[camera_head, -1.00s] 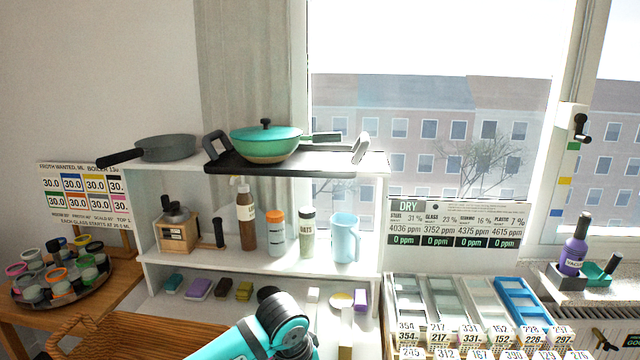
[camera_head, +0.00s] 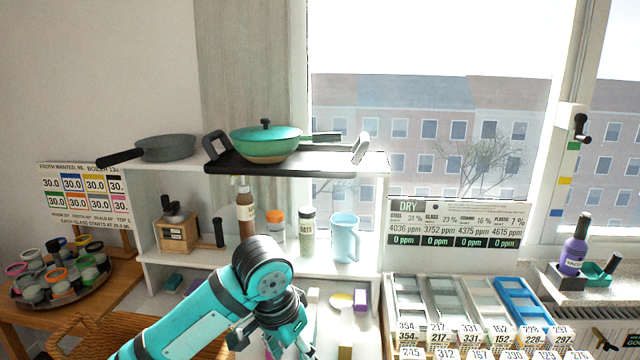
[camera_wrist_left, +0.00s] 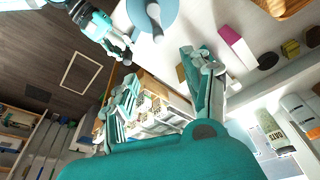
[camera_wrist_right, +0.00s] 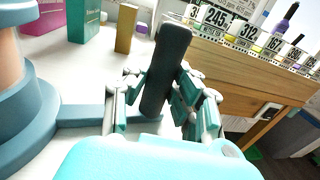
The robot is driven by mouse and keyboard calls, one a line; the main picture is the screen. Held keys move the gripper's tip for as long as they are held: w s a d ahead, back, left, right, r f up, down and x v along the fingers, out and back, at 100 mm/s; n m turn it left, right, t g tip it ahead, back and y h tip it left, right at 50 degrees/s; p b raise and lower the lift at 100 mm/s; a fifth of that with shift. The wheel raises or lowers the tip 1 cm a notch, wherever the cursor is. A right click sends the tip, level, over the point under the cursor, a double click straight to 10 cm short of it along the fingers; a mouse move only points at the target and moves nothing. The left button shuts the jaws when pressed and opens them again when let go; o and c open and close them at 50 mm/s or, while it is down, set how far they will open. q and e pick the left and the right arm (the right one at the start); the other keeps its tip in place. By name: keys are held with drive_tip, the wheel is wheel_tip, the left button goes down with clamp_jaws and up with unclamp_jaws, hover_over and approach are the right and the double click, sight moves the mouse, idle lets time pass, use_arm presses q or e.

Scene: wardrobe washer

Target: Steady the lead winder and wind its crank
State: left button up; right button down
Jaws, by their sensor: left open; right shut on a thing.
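The lead winder stands at the left of the right wrist view, a blue body (camera_wrist_right: 30,120) with a peach drum (camera_wrist_right: 8,62). A blue bar (camera_wrist_right: 85,115) runs from it toward an upright black handle (camera_wrist_right: 168,62). My right gripper (camera_wrist_right: 160,88) is shut on that handle. In the left wrist view the winder's blue disc (camera_wrist_left: 172,12) shows at the top edge with a grey crank-like piece (camera_wrist_left: 152,18) on it; my right gripper (camera_wrist_left: 120,47) is beside it. My left gripper (camera_wrist_left: 160,70) is open and empty, apart from the winder. The head view does not show the winder.
A white shelf (camera_head: 375,215) with bottles, a blue jug (camera_head: 345,238) and a grinder (camera_head: 178,232) stands behind my left arm. Small boxes, including a green one (camera_wrist_right: 84,20), stand beyond the winder. A wooden drawer unit (camera_wrist_right: 240,72) is at the right.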

use_arm(q)
drive_tip(key=shift+c, duration=0.4)
drive_tip(key=x, duration=0.8)
drive_tip(key=shift+w+d+f, duration=0.2)
drive_tip(key=shift+w+d, duration=0.1)
drive_tip(key=shift+w, duration=0.05)
drive_tip(key=shift+s+a+f+x, duration=0.1)
drive_tip(key=shift+s+a+x, duration=0.15)
drive_tip(key=shift+x, duration=1.15)
drive_tip(key=shift+s+a+f+x, duration=0.1)
drive_tip(key=shift+s+a+x, duration=0.1)
drive_tip(key=shift+x, duration=1.2)
drive_tip(key=shift+s+a+x, duration=0.15)
drive_tip(key=shift+s+x, duration=0.1)
drive_tip(key=shift+x, duration=1.15)
drive_tip(key=c, duration=0.7)
